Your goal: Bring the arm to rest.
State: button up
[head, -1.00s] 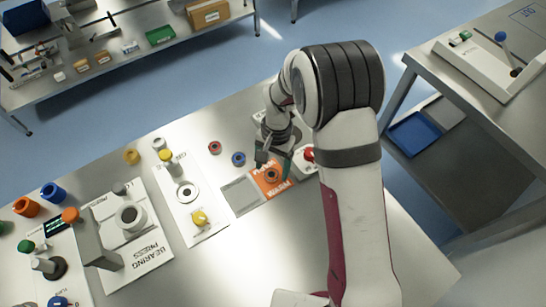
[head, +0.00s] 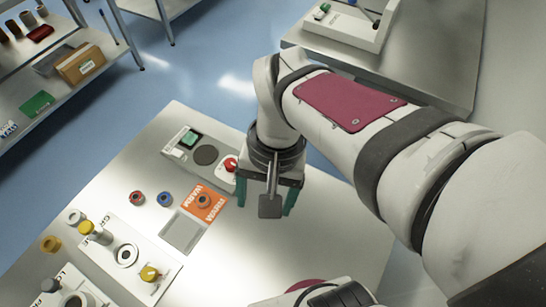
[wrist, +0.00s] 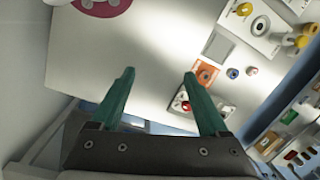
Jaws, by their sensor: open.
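My gripper (head: 272,200) hangs over the right part of the steel bench (head: 320,230), to the right of the orange "WARM" plate (head: 203,203). Its two green fingers stand apart and nothing is between them. In the wrist view my gripper (wrist: 160,85) shows both green fingers spread, with bare bench between and beyond them. My arm reaches in from the right of the head view, bent at the elbow.
A control box (head: 200,155) with a green button and a red knob (head: 230,164) stands just left of my gripper. Red (head: 137,198) and blue (head: 165,199) rings lie farther left. Another table (head: 440,60) stands behind at right.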

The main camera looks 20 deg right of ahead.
jog(key=s+d+f, duration=0.1)
jog(key=s, duration=0.5)
jog(key=shift+s+d+m+t, duration=0.3)
jog(key=shift+s+d, duration=0.05)
jog(key=shift+f, duration=0.1)
dwell(0.4)
